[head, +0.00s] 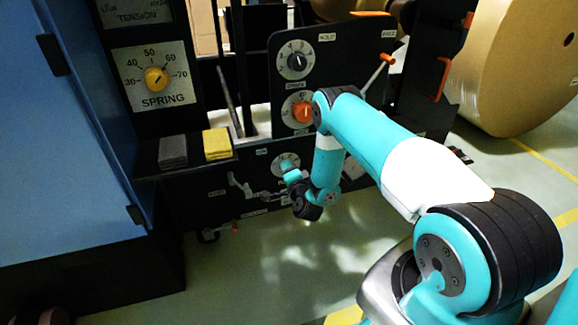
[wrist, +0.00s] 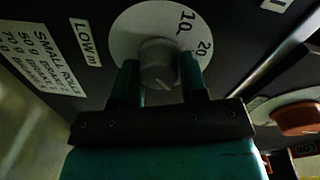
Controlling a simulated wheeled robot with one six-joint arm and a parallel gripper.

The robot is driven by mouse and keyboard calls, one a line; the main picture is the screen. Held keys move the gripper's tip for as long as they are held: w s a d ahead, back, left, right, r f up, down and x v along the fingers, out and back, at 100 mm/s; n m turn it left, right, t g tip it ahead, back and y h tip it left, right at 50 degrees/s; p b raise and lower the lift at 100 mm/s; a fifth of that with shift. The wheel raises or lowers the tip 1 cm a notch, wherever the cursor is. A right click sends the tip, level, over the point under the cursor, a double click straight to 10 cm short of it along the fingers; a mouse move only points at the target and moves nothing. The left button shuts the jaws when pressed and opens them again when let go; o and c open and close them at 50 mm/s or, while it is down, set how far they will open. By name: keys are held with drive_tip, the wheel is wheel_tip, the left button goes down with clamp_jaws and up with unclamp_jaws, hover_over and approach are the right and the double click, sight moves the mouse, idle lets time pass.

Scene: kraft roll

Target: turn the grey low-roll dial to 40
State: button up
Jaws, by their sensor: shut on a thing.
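The grey low-roll dial (wrist: 158,58) sits on a round white scale plate (wrist: 133,22) on a dark panel, beside a "LOW" label. The 10 and 20 marks show on the plate; the 40 mark is not readable. A faint light line shows on the dial's lower edge in the wrist view, too dim to read a value from. My gripper (wrist: 160,76) is shut on the dial, one finger on each side. In the head view my gripper (head: 289,170) reaches the lower scale plate (head: 281,158) and hides the dial.
Above are an orange dial (head: 302,112) and a black dial (head: 296,63) on the same panel. The orange dial also shows at the wrist view's right (wrist: 300,118). Left are a yellow spring dial (head: 156,78) and a shelf with grey (head: 173,152) and yellow blocks (head: 217,143).

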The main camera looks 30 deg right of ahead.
drive_tip(key=m+p, duration=0.4)
drive_tip(key=shift+s+d+y, duration=0.1)
drive_tip(key=shift+y, duration=0.2)
drive_tip(key=shift+f, duration=0.1)
idle(0.4)
drive_tip(key=o, duration=0.9)
drive_tip(key=shift+p+v, duration=4.95)
drive_tip(key=shift+v, duration=3.75)
